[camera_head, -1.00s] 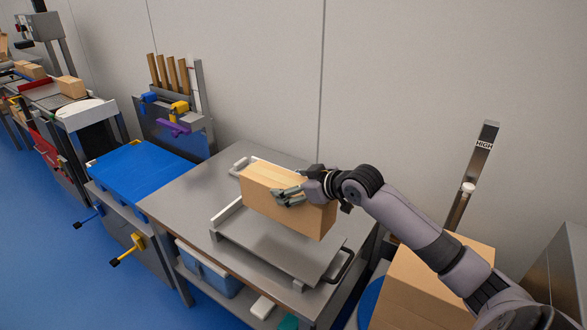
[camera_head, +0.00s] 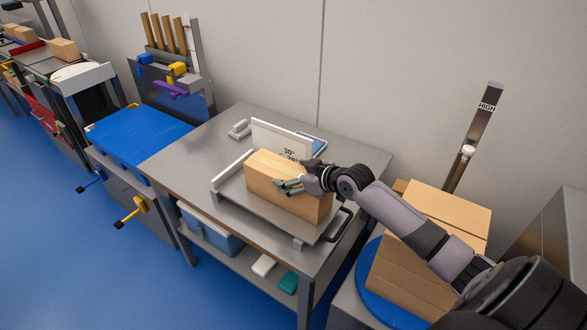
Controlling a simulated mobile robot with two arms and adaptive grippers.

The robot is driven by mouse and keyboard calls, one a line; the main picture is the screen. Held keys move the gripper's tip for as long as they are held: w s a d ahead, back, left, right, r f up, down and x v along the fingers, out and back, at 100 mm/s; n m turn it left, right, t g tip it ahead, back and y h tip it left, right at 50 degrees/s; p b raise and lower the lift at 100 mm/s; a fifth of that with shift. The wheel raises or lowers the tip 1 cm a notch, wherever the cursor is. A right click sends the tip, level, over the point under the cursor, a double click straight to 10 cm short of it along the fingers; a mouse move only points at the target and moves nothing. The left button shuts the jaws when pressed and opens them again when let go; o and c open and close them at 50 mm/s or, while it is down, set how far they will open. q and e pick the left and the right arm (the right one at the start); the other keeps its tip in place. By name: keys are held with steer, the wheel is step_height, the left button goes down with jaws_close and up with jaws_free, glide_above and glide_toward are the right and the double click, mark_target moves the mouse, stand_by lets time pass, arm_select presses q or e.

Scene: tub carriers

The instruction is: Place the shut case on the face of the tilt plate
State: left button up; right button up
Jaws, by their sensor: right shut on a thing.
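The shut case (camera_head: 305,206) is a tan cardboard box with its top flaps closed. My right gripper (camera_head: 289,185) is shut on it, with fingers on its upper part. The tilt plate (camera_head: 262,212) is a grey metal plate with a raised lip at its left end and a black handle at its right, on a steel table. The case is low over the plate's face, long side roughly along it. I cannot tell whether its underside touches the plate, since the contact edge is unclear. My left gripper is not in view.
A white board with angle marks (camera_head: 278,137) stands behind the plate. A blue-topped bench (camera_head: 140,132) adjoins the table (camera_head: 190,165) at left. Another cardboard box (camera_head: 408,270) sits on a blue round base at right, under my right arm. The table's left part is clear.

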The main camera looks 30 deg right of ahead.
steer(key=o, duration=2)
steer(key=shift+s+r, duration=0.1)
steer(key=v, duration=1)
steer(key=shift+s, duration=0.2)
steer(key=shift+v, duration=0.8)
steer(key=shift+w+r, duration=0.1)
